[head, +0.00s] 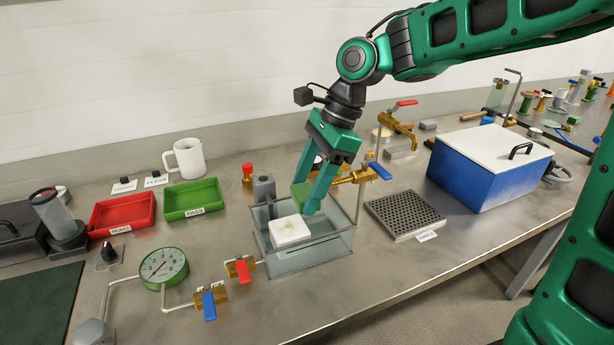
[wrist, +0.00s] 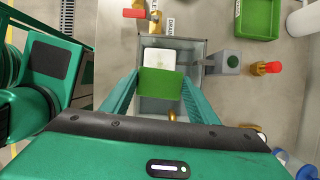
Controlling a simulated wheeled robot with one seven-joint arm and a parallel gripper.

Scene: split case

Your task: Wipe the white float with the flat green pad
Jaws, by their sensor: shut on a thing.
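The white float (head: 290,230) is a pale block inside a clear-walled tank (head: 318,262); it also shows in the wrist view (wrist: 163,56). The flat green pad (wrist: 160,83) is between my gripper's fingers, and part of it shows in the head view (head: 301,194). My gripper (head: 309,205) is shut on the pad and points down over the tank. In the wrist view the pad overlaps the near edge of the float. I cannot tell whether pad and float touch.
A brass tap (head: 351,178) stands behind the tank. Red (head: 122,213) and green (head: 193,199) trays and a gauge (head: 164,268) are left. A perforated drain plate (head: 405,214) and a blue box with white lid (head: 480,175) are right. Valves with red and blue handles (head: 209,305) sit in front.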

